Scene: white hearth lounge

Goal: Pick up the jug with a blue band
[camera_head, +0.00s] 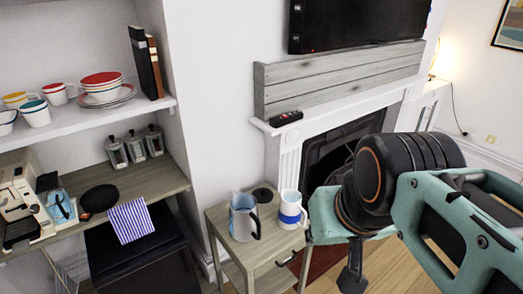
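A white jug with a blue band (290,214) stands upright on a small wooden side table (270,248), near its right edge. A blue-grey jug with a dark handle (242,222) stands just left of it. My teal and black arm fills the right side, with its nearest part just right of the banded jug in the picture. A small dark part below the arm may be my gripper (353,270). Its fingers cannot be made out, and nothing is seen held in it.
A small black round item (262,194) lies behind the jugs. A shelf (75,123) with bowls, cups and books is at the left, above a counter (150,180) with a coffee machine (22,205). A white fireplace (290,150) stands behind the table, with a remote (286,118) on its mantel.

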